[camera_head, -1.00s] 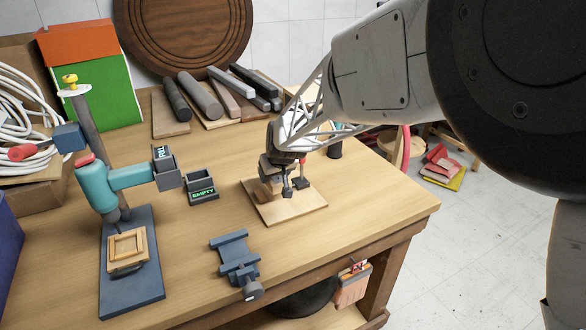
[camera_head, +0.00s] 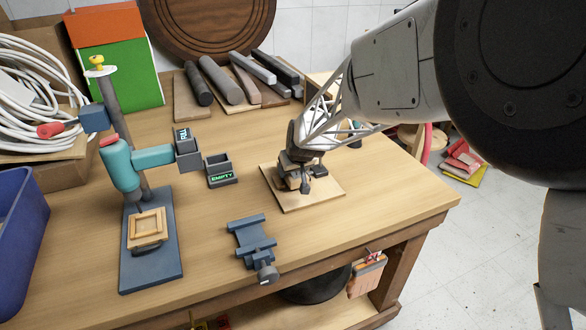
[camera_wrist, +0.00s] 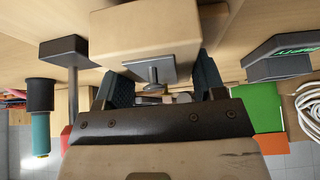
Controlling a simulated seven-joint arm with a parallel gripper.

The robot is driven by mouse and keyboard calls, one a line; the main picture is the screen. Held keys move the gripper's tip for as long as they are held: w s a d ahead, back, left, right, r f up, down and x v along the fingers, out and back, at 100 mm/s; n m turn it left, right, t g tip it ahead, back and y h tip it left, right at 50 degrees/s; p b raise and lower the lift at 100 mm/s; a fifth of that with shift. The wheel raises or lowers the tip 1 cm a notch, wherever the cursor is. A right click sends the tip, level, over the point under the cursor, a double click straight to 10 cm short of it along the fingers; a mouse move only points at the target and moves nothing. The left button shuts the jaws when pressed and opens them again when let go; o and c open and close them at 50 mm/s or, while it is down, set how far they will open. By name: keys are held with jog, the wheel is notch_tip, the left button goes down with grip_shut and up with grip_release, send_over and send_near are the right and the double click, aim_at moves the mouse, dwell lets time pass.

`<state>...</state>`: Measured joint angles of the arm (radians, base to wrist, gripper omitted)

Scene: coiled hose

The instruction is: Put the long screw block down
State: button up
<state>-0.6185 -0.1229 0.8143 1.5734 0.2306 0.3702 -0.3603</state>
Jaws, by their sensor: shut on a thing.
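My gripper (camera_head: 304,170) is over the light wooden board (camera_head: 272,193) on the workbench. In the wrist view my gripper (camera_wrist: 163,85) has one dark finger on each side of a pale wooden block (camera_wrist: 145,28), the long screw block, and is shut on it. A grey metal plate with a screw (camera_wrist: 152,71) shows on the block's near face. In the head view the block is mostly hidden by the gripper, and I cannot tell whether it touches the board. A grey-headed post (camera_wrist: 66,50) stands left of the block in the wrist view, apart from it.
A grey bin marked EMPTY (camera_head: 222,180) and one marked FULL (camera_head: 188,160) are left of the board. A blue-grey vise (camera_head: 250,240) is in front, a teal drill press (camera_head: 150,157) further left. Bars (camera_head: 222,82) lie behind. The bench right of the board is clear.

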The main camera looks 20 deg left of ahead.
jog(key=shift+f, duration=0.6)
dwell(0.3)
jog(key=o, duration=1)
jog(key=shift+c, duration=0.2)
jog(key=shift+r, duration=0.45)
jog(key=shift+o, duration=0.6)
jog(key=v, duration=1)
jog(key=shift+r, duration=0.4)
jog(key=shift+v, duration=0.75)
jog(key=shift+s+d, duration=0.1)
